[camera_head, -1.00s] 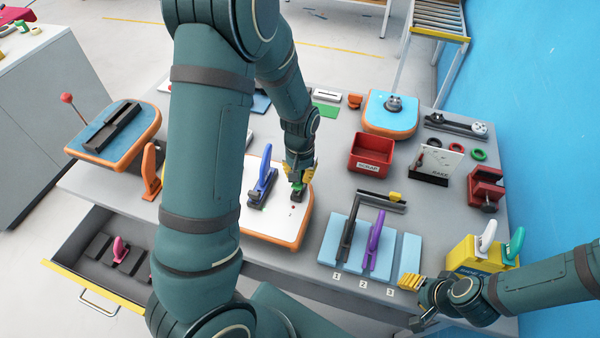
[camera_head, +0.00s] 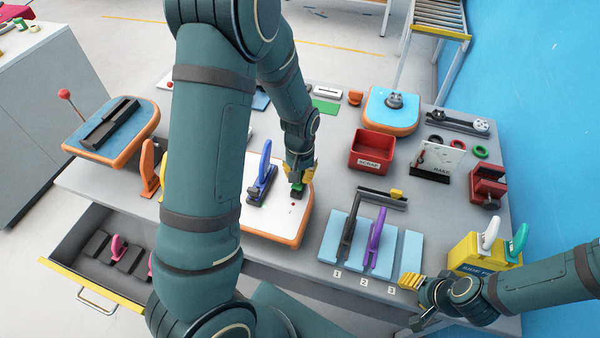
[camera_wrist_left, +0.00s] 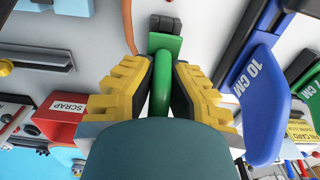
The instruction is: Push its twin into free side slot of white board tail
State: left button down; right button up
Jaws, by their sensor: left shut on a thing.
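The white board tail (camera_head: 285,222) with an orange rim lies on the bench, partly hidden by my left arm. A blue fin (camera_head: 262,178), marked 10 CM in the left wrist view (camera_wrist_left: 262,105), stands upright on it. My left gripper (camera_head: 300,179) is shut on a green fin (camera_wrist_left: 162,85), right of the blue fin. The green fin's foot is at a dark block (camera_wrist_left: 165,24); I cannot tell how deep it sits. My right gripper (camera_head: 411,281) is low at the right, beside the bench front; its opening is unclear.
A red scrap bin (camera_head: 372,152) stands behind, right of the board. Blue pads with a black and a purple fin (camera_head: 378,240) lie to the right. A yellow box (camera_head: 478,254) holds white and green fins. An open drawer (camera_head: 105,262) is front left.

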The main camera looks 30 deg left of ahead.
pick_arm(q)
jog(key=shift+f+b, duration=0.3)
jog(key=shift+f, duration=0.1)
pick_arm(e)
jog(key=shift+f, duration=0.35)
pick_arm(q)
jog(key=shift+s+f+b, duration=0.2)
jog(key=shift+f+b, duration=0.15)
jog(key=shift+f, duration=0.05)
pick_arm(e)
jog(key=shift+s+f, duration=0.15)
jog(key=shift+f, duration=0.15)
pick_arm(q)
jog(key=c, duration=1.1)
grip_release()
pick_arm(e)
jog(key=shift+d, duration=0.1)
pick_arm(q)
jog(key=shift+o, duration=0.2)
pick_arm(e)
jog(key=shift+f, duration=0.1)
pick_arm(q)
jog(key=shift+r, duration=0.1)
pick_arm(e)
jog(key=shift+s, duration=0.1)
pick_arm(q)
jog(key=r, duration=0.8)
jog(key=shift+s, duration=0.25)
pick_arm(e)
jog(key=shift+s, duration=0.1)
